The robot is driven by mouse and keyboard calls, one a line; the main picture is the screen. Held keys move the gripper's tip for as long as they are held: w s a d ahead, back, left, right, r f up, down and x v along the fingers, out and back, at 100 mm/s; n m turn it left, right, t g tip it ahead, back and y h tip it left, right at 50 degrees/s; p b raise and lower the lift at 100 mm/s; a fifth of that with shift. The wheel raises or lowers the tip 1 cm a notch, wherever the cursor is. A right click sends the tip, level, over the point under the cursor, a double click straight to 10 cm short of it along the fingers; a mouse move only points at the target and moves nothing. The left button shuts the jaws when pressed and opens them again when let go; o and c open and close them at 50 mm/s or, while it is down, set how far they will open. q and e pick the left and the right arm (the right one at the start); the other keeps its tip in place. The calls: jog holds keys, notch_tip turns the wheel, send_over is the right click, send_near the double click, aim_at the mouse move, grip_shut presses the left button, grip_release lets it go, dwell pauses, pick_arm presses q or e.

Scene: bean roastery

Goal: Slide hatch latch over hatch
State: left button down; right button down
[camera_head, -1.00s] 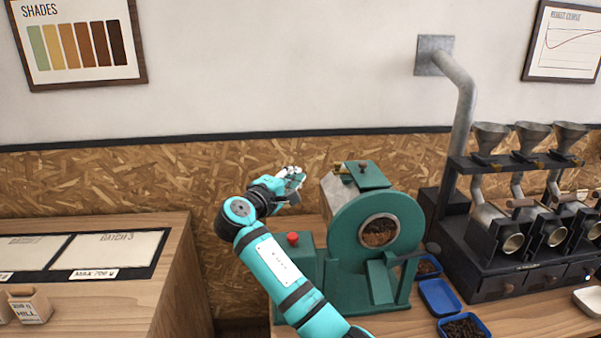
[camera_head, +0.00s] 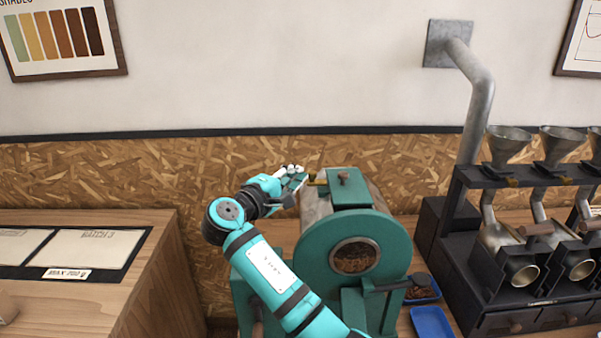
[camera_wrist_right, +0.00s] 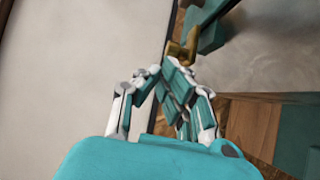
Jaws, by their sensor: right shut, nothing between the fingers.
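The green hatch (camera_head: 350,187) lies on top of the green roaster drum, with a small dark knob on it. The brass hatch latch (camera_head: 318,183) is at the hatch's left edge. In the right wrist view the brass latch (camera_wrist_right: 183,47) shows just beyond the fingertips. My right gripper (camera_head: 303,181) is shut and empty, just left of the latch; in the wrist view its fingertips (camera_wrist_right: 172,70) are close below the latch. I cannot tell whether they touch it. My left gripper is not in view.
The roaster's front plate (camera_head: 312,262) has a round window with beans behind it. A blue tray (camera_head: 432,322) lies right of the roaster. A black rack with metal funnels (camera_head: 508,145) stands further right. A wooden cabinet (camera_head: 140,285) is at left.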

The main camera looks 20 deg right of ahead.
jog(key=shift+s+d, duration=0.2)
jog(key=shift+d, duration=0.4)
jog(key=shift+s+d, duration=0.15)
jog(key=shift+d, duration=0.4)
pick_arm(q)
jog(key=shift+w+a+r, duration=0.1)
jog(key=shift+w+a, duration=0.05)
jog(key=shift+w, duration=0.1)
pick_arm(e)
jog(key=shift+w, duration=0.1)
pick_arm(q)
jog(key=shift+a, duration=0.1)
